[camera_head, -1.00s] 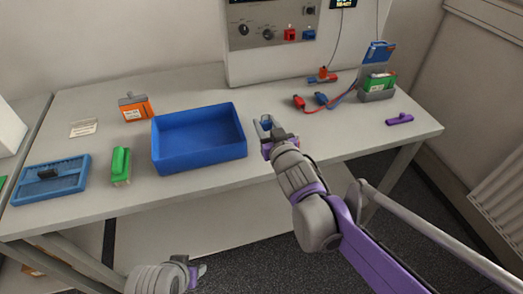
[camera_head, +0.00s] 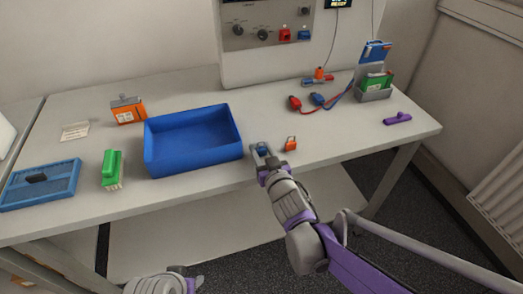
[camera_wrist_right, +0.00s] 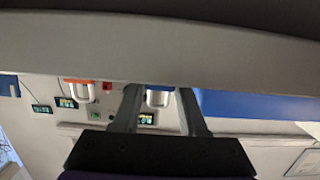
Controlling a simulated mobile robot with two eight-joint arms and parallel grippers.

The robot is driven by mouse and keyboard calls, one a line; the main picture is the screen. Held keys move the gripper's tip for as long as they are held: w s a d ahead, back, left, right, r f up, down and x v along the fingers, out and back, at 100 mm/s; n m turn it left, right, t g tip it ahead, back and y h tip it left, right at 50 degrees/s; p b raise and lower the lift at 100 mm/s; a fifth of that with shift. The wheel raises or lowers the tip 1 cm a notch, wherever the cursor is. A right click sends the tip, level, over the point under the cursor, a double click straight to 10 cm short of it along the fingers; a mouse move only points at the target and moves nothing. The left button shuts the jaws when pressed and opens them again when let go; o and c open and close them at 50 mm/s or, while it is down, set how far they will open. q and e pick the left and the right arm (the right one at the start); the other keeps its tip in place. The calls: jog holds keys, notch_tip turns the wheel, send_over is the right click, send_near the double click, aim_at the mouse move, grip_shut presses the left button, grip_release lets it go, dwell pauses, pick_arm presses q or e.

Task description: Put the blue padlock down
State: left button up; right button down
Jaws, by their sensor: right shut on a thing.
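The blue padlock (camera_head: 263,148) is between the fingertips of my right gripper (camera_head: 264,153), close to the table's front edge, just right of the blue bin. In the right wrist view the padlock (camera_wrist_right: 159,97) shows its blue body and pale shackle between the two fingers of the gripper (camera_wrist_right: 160,108). The gripper is shut on it. I cannot tell whether the padlock touches the tabletop. My left gripper (camera_head: 195,283) shows only partly at the bottom of the head view, below the table; its fingers are too small to read.
An orange padlock (camera_head: 290,144) stands just right of my right gripper. The blue bin (camera_head: 193,164) is to the left. Red and blue clamps (camera_head: 295,103) with cables lie behind. A purple object (camera_head: 398,118) lies at right. The tabletop between is clear.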

jog(key=shift+f, duration=0.2)
jog(key=shift+c, duration=2.2)
grip_release()
jog(key=shift+r, duration=0.15)
jog(key=shift+s+r, duration=0.1)
jog(key=shift+s, duration=0.05)
jog(key=v, duration=1.1)
jog(key=shift+s+d+b, duration=0.15)
jog(key=shift+s+b, duration=0.25)
jog(key=shift+b, duration=0.05)
